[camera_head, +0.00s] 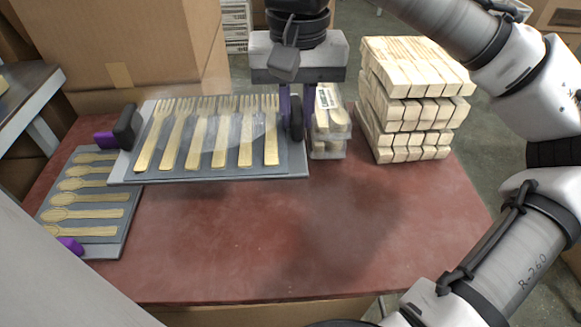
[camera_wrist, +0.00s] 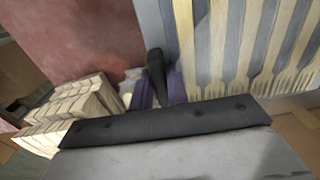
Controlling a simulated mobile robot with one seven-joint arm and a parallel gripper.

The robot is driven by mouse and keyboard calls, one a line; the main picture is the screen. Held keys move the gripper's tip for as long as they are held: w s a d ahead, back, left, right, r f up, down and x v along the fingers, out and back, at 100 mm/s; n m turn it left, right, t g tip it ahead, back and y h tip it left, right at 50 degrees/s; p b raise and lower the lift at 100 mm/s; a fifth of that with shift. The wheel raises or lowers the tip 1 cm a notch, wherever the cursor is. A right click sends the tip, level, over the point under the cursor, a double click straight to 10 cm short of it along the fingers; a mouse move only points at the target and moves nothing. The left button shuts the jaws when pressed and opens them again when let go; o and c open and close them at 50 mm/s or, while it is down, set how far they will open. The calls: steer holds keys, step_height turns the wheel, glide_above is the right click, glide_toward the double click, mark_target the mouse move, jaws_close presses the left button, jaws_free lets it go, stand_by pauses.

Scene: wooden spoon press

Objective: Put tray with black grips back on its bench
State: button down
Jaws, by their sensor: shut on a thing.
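The tray with black grips (camera_head: 300,172) is a grey tray carrying several wooden forks (camera_head: 198,140) in a row. One black grip (camera_head: 126,126) shows at its left end. My gripper (camera_head: 297,112) points down at the tray's right end, its purple fingers shut on the other black grip (camera_head: 296,122). The tray looks raised over the red bench top (camera_head: 230,250). In the wrist view, the tray (camera_wrist: 160,22) extends to the upper right from my gripper (camera_wrist: 160,88), with the black grip (camera_wrist: 156,66) between the fingers.
A second grey tray (camera_head: 112,248) with purple grips and wooden spoons lies at the bench's left, partly hidden by the fork tray. A cardboard box (camera_head: 120,45) stands behind. A clear pack (camera_head: 328,135) and stacked wooden blocks (camera_head: 410,100) stand right. The bench's front middle is clear.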

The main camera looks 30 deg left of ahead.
step_height(320, 180, down, 12)
steer(key=shift+f+b, duration=0.15)
steer(key=shift+b, duration=1)
steer(key=shift+f, duration=0.2)
steer(key=c, duration=1.4)
jaws_free()
steer(key=shift+o, duration=0.2)
steer(key=shift+r, duration=0.15)
step_height(320, 180, up, 12)
steer(key=p, duration=0.3)
steer(key=shift+r, duration=0.1)
